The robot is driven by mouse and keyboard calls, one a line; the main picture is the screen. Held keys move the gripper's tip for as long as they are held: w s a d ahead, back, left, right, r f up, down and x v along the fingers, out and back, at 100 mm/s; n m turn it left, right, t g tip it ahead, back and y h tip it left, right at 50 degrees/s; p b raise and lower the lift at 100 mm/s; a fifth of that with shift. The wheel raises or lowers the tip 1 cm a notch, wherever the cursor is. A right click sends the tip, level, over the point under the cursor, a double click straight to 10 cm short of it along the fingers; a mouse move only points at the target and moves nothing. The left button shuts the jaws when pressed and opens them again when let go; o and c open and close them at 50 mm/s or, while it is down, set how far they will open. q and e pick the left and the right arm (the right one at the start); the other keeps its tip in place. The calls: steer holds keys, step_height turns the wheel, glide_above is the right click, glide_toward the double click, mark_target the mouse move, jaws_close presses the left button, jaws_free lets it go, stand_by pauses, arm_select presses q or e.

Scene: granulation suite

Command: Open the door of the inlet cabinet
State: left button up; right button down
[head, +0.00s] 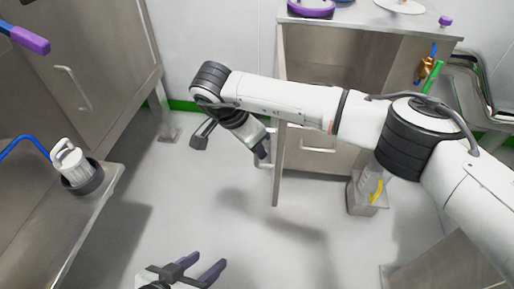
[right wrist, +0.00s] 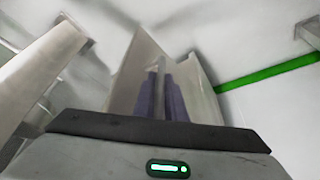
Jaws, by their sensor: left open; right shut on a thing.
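The steel cabinet (head: 335,50) stands in the upper middle of the head view, partly hidden behind my right arm. A narrow steel door panel (head: 279,170) shows nearly edge-on at its left side and stands out from the front. My right gripper (head: 262,154) is shut on the door handle (head: 264,165) at this panel. In the right wrist view, the purple fingers lie on both sides of the handle bar (right wrist: 161,85), with the door panel (right wrist: 137,68) behind. My left gripper (head: 196,270) is open and empty at the bottom of the head view, away from the cabinet.
Another steel cabinet (head: 95,50) with a bar handle stands at the upper left. A box (head: 362,196) with a yellow item stands right of the door. The floor left of the door is clear.

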steer(key=shift+w, duration=0.1)
arm_select(q)
steer(key=shift+w+r, duration=0.15)
arm_select(e)
steer(key=c, duration=1.8)
jaws_free()
steer(key=shift+a, duration=0.1)
steer(key=shift+r, duration=0.3)
arm_select(q)
steer(key=shift+s+a+r+n+t+p, duration=0.35)
steer(key=shift+a+r+t+p, duration=0.25)
steer(key=shift+p, duration=0.55)
arm_select(e)
steer(key=v, duration=0.9)
steer(key=shift+s+a+r, duration=0.15)
steer(key=shift+s+r, duration=0.1)
steer(key=shift+r, duration=0.05)
arm_select(q)
steer(key=shift+a+r, duration=0.1)
steer(key=shift+r, duration=0.05)
